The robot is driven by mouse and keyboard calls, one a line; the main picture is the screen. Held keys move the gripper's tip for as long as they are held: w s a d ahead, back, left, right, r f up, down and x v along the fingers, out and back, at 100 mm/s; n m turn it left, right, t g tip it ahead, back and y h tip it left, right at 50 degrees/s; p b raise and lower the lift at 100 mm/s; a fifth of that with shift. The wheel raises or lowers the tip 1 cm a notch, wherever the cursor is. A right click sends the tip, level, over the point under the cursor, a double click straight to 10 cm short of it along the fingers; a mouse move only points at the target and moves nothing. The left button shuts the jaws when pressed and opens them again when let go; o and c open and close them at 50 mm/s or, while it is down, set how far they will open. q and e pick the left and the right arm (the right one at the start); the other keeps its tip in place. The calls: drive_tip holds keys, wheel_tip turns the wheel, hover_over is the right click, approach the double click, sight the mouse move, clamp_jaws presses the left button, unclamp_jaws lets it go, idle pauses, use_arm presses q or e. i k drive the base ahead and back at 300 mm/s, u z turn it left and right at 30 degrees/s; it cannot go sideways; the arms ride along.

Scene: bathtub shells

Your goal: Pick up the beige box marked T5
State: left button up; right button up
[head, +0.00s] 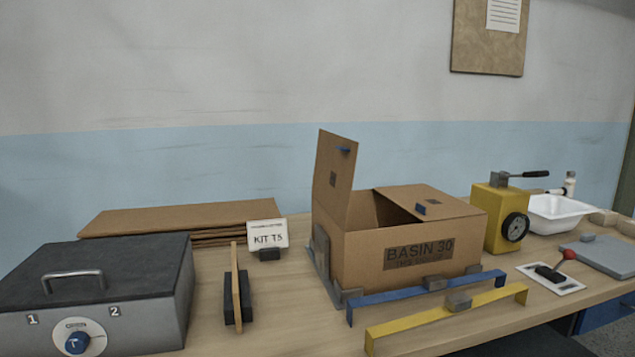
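I see no beige box marked T5. A small white card (267,234) reading "KIT T5" stands upright in a dark holder, left of the open carton. The brown carton (362,262) is marked "BASIN 30"; one flap stands up at its left and another lies over its right part. Most of its inside is hidden. Neither of my grippers is in view.
A grey case (187,290) with a blue knob stands front left. Flat cardboard (180,217) lies behind it. Blue (400,290) and yellow (440,316) bars lie before the carton. A yellow device (492,217) and white basin (548,215) stand right.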

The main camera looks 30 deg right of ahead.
sight(605, 217)
drive_tip(key=k, duration=0.4)
drive_tip(key=z, duration=2.9)
drive_tip(key=i, duration=2.9)
drive_tip(key=u, duration=0.8)
